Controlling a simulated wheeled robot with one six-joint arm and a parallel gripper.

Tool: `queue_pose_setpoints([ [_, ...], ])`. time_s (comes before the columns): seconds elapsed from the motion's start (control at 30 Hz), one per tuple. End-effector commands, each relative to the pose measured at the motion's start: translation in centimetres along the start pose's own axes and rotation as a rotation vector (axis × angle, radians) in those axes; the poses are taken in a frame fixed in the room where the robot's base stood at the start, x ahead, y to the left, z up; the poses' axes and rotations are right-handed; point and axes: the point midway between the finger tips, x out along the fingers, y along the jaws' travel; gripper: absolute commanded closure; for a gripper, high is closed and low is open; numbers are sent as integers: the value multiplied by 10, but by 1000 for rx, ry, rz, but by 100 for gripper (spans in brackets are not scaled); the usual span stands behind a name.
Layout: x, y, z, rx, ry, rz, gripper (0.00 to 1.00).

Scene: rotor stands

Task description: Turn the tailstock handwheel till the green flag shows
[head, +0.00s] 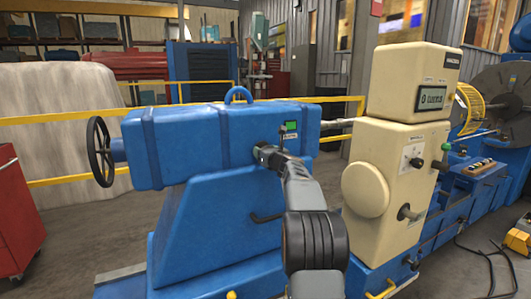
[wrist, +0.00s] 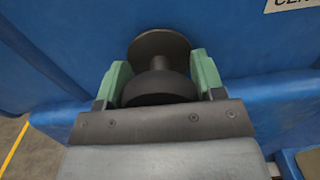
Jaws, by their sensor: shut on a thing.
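The blue tailstock (head: 190,140) stands at the left of the head view. Its black spoked handwheel (head: 100,152) is on the left end, well apart from my gripper. A small green flag (head: 290,126) shows in a window on the tailstock's front face. My gripper (head: 264,152) is at that face, just below and left of the flag. In the wrist view, the green fingers of my gripper (wrist: 158,82) are shut on a dark round knob (wrist: 160,44) with a wide disc and a short stem. The knob is mostly hidden by my gripper in the head view.
A cream headstock box (head: 405,120) stands right of the tailstock. A dark lever (head: 265,217) sticks out below my gripper. Yellow rails (head: 60,118) run behind. A red cabinet (head: 15,215) is at the far left. Cables (head: 490,255) lie on the floor at right.

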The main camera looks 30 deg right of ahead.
Motion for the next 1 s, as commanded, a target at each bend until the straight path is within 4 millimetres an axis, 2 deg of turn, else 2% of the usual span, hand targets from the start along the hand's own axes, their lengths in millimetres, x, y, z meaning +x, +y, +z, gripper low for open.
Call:
queue_pose_setpoints([
  [0.03,0,0,-2,0,2,0,35],
  [0.27,0,0,-1,0,1,0,13],
  [0.6,-5,-1,-1,-1,0,-1,12],
  [0.77,-28,0,-3,-1,-1,-1,12],
  [1.0,-78,-1,-2,-1,-1,-3,12],
])
